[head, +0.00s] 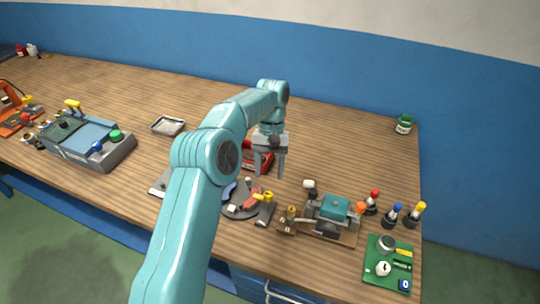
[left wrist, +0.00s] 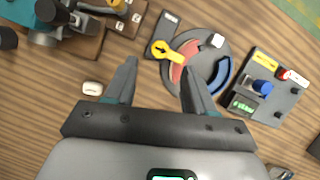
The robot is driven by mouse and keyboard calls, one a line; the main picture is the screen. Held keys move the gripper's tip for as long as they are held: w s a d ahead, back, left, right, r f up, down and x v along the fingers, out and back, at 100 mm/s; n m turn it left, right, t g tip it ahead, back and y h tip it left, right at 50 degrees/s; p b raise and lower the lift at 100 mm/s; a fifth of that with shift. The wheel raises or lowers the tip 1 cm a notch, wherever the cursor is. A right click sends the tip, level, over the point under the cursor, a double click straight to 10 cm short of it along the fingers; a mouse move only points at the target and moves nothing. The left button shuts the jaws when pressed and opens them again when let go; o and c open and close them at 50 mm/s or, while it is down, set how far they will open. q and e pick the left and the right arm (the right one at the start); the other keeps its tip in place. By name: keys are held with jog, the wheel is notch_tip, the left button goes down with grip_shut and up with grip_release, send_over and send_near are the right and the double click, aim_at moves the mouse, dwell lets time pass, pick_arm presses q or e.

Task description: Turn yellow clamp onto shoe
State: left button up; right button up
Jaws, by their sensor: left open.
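The yellow clamp (left wrist: 163,48) is a small ringed lever in the left wrist view. Its ring sits at the rim of a round grey disc (left wrist: 208,48), and its arm reaches toward a salmon-red curved shoe (left wrist: 177,70). I cannot tell whether it touches the shoe. A blue curved shoe (left wrist: 220,76) lies on the disc's other side. In the head view the clamp (head: 268,197) shows just below my left gripper (head: 269,177). The gripper is open, pointing down, with empty space between its fingers; it also shows in the left wrist view (left wrist: 160,68). My right gripper is not in view.
A teal vise-like device (head: 335,207) stands right of the disc, with several coloured-cap bottles (head: 393,215) and a green board (head: 388,262) beyond. A red tray (head: 258,155) lies behind the gripper. A grey panel (left wrist: 264,88) stands beside the disc. The back of the table is mostly clear.

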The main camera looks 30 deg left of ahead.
pick_arm(q)
jog(key=shift+p+v, duration=0.95)
jog(key=shift+v, duration=1.75)
jog(key=shift+s, duration=0.1)
